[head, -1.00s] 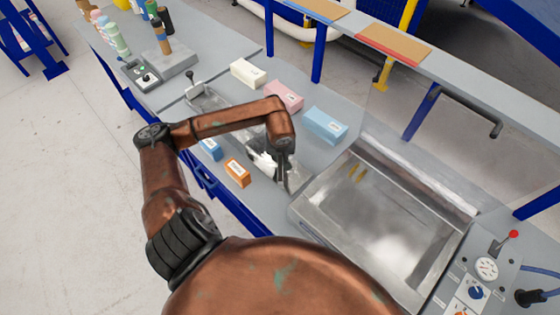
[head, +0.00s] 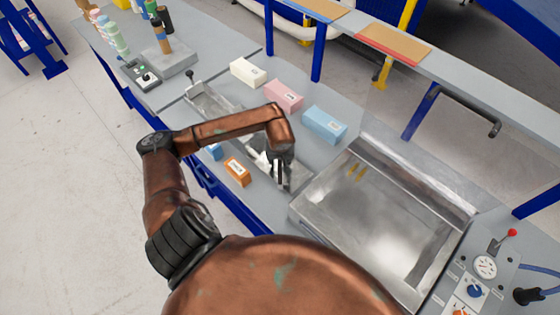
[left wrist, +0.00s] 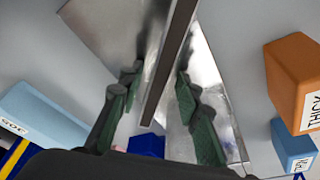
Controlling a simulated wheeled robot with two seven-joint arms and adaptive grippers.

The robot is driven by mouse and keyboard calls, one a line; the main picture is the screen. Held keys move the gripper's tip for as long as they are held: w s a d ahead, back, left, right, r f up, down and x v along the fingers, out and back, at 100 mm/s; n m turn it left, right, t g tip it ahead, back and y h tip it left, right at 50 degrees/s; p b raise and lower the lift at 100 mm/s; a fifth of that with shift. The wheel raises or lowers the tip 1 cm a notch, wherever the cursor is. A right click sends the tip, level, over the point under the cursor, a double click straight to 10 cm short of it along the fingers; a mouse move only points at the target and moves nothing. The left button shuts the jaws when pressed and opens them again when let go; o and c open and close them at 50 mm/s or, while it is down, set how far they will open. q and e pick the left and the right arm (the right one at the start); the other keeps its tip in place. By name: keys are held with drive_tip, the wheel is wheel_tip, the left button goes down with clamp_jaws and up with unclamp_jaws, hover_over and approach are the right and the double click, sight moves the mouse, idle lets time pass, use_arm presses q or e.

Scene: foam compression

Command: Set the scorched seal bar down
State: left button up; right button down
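A long narrow bar with a dark brown edge (left wrist: 170,60), which looks like the scorched seal bar, runs between my left fingers in the left wrist view. It lies over a shiny metal tray (left wrist: 208,75). My left gripper (left wrist: 160,72) is open around the bar, with a small gap on each side. In the head view my left gripper (head: 272,172) is low over the long metal tray (head: 215,106), and the bar is hard to make out there. I cannot tell whether the bar rests fully on the tray. My right gripper is out of view.
An orange box (head: 237,172) and a small blue box (head: 213,151) stand close in front of the tray. White (head: 248,72), pink (head: 284,96) and light blue (head: 325,124) boxes stand behind it. A metal-lined chamber (head: 325,212) lies to the right, with a control panel (head: 490,265) beside it.

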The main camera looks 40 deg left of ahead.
use_arm(q)
drive_tip(key=shift+r+p, duration=0.25)
drive_tip(key=shift+p, duration=0.05)
drive_tip(key=b+v, duration=0.1)
drive_tip(key=v, duration=1)
drive_tip(key=shift+s+r+b, duration=0.15)
drive_tip(key=shift+r+b, duration=0.2)
drive_tip(key=shift+r, duration=0.05)
drive_tip(key=shift+d, duration=0.1)
